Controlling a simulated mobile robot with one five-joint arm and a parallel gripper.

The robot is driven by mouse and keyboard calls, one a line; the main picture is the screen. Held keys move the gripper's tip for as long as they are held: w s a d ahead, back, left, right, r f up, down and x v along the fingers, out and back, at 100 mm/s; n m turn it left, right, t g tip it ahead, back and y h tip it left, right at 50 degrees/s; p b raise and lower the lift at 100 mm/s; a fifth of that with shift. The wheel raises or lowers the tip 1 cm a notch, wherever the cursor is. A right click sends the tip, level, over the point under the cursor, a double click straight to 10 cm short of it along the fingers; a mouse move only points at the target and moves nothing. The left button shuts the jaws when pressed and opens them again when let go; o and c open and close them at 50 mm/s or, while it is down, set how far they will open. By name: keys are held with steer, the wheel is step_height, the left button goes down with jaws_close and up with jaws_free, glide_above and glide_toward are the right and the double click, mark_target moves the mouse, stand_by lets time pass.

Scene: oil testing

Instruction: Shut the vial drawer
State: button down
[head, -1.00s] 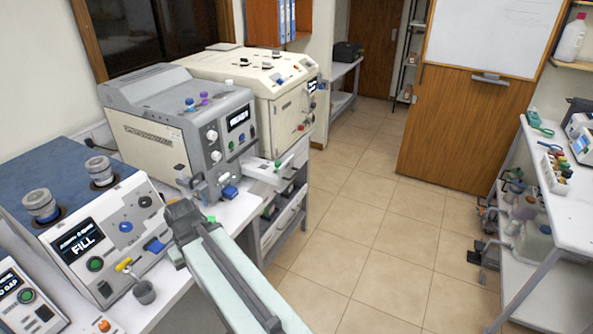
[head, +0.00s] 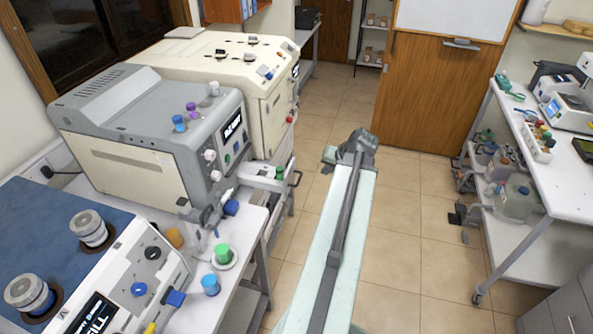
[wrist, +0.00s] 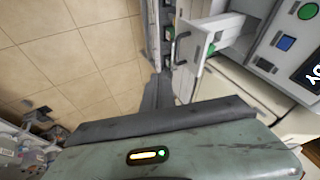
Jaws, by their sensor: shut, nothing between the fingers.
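The vial drawer (head: 268,183) is a pale tray standing out from the front of the grey machine (head: 150,120). A green-capped vial (head: 279,172) shows in it, and a handle is at its outer end. In the wrist view the open drawer (wrist: 196,68) is at upper centre, with its dark handle (wrist: 179,48) on the left side. My gripper (head: 355,143) is over the floor, to the right of the drawer and apart from it in the head view. Its dark fingers (wrist: 158,92) are shut and empty, below the handle in the wrist view. My arm hides part of the floor.
A cream machine (head: 215,70) stands behind the grey one. A blue-topped machine (head: 60,235) and green-capped and blue-capped vials (head: 222,254) (head: 211,285) are on the near left bench. A white side table (head: 560,180) is at right. The tiled floor (head: 410,240) between is clear.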

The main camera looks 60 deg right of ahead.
steer(key=w+f+b, duration=0.9)
steer(key=shift+d, duration=0.3)
steer(key=shift+f, duration=0.1)
